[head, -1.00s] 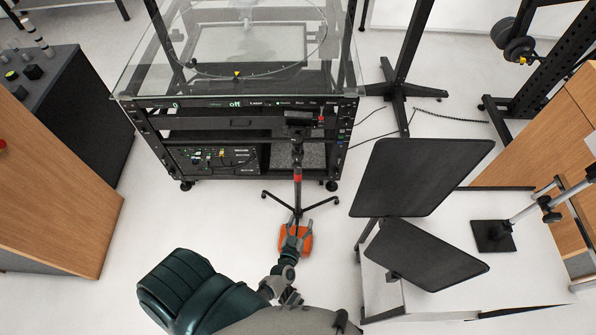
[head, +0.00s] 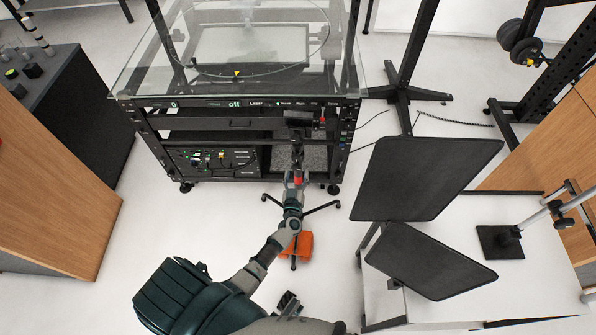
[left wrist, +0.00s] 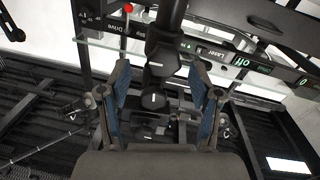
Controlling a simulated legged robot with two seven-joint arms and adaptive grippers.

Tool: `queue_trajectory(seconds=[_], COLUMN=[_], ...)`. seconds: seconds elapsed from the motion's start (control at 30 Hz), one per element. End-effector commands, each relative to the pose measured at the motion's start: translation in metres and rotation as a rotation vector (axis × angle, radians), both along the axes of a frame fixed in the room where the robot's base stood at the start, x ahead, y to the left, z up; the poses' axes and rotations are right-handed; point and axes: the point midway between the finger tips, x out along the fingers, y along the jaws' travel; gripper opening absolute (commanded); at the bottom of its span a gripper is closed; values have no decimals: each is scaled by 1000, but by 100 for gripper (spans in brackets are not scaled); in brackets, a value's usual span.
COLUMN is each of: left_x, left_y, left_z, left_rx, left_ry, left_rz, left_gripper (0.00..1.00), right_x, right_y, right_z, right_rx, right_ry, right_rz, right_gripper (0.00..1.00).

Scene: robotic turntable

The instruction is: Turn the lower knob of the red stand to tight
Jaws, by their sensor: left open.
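The stand (head: 297,160) is a thin black upright with a red band on a splayed black tripod base, in front of the equipment rack in the head view. My left gripper (head: 294,180) is around the upright's height by the red band and covers part of it. In the left wrist view my left gripper (left wrist: 161,92) is open, with one blue-padded finger on each side of the dark stand column (left wrist: 163,50). Dark knob-like parts show between and just beyond the fingers; I cannot tell which is the lower knob.
The rack (head: 240,105) with a glass top stands right behind the stand. An orange object (head: 303,244) lies on the floor by the tripod legs. Two black panels (head: 425,180) stand to the right. The white floor at left is clear.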

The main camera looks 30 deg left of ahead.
Motion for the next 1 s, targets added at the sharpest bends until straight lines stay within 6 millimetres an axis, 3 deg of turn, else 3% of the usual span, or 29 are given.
queue_trajectory(seconds=[0.2, 0.5, 0.77, 1.0], left_x=[19, 21, 21, 21], left_y=[11, 10, 10, 10], left_z=[-2, 0, 0, 1], left_rx=[-1, 1, 1, 13], left_ry=[2, 0, 0, 6], left_rz=[-1, -1, -1, -2], left_gripper=[64, 64, 3, 3], right_x=[1, 1, 1, 3], right_y=[1, 0, 0, 0], right_z=[14, 17, 16, 17], right_rx=[0, 1, 1, 2], right_ry=[-5, -4, -3, -11], right_rz=[-2, -2, -3, -3], right_gripper=[69, 69, 69, 69])
